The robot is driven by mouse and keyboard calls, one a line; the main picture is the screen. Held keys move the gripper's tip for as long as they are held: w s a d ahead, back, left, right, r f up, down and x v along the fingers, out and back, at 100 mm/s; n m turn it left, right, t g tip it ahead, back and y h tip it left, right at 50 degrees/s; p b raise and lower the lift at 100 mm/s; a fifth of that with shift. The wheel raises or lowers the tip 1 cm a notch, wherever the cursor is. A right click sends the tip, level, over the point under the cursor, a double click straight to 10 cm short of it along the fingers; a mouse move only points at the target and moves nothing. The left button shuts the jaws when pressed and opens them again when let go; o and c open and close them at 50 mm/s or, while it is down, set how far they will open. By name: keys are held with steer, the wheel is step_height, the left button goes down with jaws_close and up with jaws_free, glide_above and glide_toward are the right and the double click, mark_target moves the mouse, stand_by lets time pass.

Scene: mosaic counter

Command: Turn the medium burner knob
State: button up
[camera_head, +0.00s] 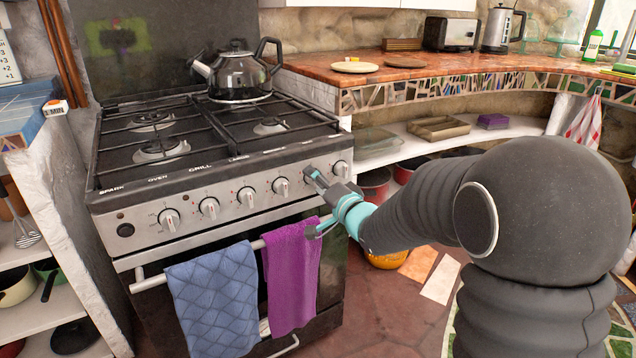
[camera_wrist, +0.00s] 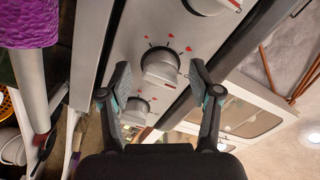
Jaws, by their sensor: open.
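A row of silver burner knobs runs along the stove's front panel. In the head view my gripper (camera_head: 316,179) is at the second knob from the right, hiding most of it. In the wrist view that knob (camera_wrist: 161,66) sits between my open fingertips (camera_wrist: 161,78), one finger on each side. The fingers look apart from it, though contact is hard to judge. The rightmost knob (camera_head: 341,168) and the knob to the left of my gripper (camera_head: 281,187) are free. The labels above the right knobs are too small to read, so I cannot tell which is medium.
A blue towel (camera_head: 215,300) and a purple towel (camera_head: 291,275) hang on the oven rail below the knobs. A kettle (camera_head: 240,78) stands on the hob. Free space lies before the panel.

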steer(key=v, duration=1.1)
steer(key=shift+s+d, duration=0.25)
steer(key=shift+s, duration=0.05)
